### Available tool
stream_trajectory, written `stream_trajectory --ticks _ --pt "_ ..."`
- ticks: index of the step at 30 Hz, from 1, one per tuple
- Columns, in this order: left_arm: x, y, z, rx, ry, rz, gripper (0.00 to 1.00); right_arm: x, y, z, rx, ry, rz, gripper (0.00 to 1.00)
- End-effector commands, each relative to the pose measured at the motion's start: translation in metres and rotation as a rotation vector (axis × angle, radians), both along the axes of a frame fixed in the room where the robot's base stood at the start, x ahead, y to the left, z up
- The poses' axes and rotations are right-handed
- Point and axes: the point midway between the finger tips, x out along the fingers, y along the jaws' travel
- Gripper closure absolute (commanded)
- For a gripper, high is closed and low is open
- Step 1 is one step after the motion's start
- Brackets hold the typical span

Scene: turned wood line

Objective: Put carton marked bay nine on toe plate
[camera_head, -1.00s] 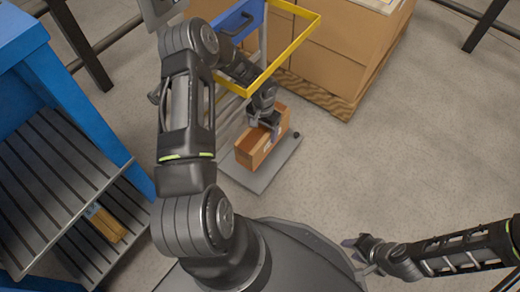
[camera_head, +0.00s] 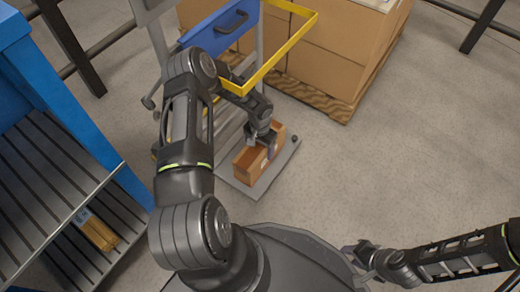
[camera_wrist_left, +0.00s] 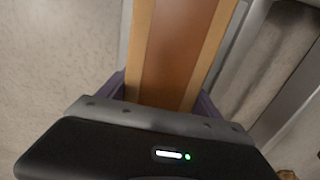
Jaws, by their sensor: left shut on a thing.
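A brown carton (camera_head: 251,166) is on or just above the grey toe plate (camera_head: 272,178) of the hand truck, in the middle of the head view. I cannot tell whether its underside touches the plate, and no bay marking is readable. My left gripper (camera_head: 268,143) is shut on this carton from above. In the left wrist view the carton (camera_wrist_left: 175,50) lies between the two purple fingers, with a darker middle and lighter edges. My right gripper (camera_head: 358,256) is at the lower right, away from the carton; its jaw opening is too small to judge.
A yellow frame (camera_head: 270,66) and a blue panel (camera_head: 220,27) of the hand truck rise behind the carton. Large cartons stand on a wooden pallet (camera_head: 320,101) at the back. A blue slatted rack (camera_head: 60,185) at left holds another carton (camera_head: 97,232). Floor at right is clear.

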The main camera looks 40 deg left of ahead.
Motion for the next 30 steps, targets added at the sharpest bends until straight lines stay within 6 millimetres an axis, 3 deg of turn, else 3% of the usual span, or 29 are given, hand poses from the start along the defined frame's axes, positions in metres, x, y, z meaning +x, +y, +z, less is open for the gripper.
stream_trajectory --ticks 10,11,18,30 --pt "0.0012 0.0002 -0.0029 0.001 -0.002 0.000 0.83 0.0005 0.0000 -0.0028 0.000 -0.001 0.000 0.64" --pt "0.0008 0.0001 -0.0022 0.000 -0.002 0.000 0.24 0.0005 -0.0001 -0.0019 0.000 -0.001 0.000 0.64" --pt "0.0007 0.0002 -0.0016 0.000 -0.001 0.000 0.04 0.0004 -0.0001 -0.0012 0.001 0.000 0.000 0.64" --pt "0.0010 0.0005 0.0063 0.001 -0.002 0.000 0.04 -0.0002 0.0001 0.0040 0.000 0.000 0.000 0.64"
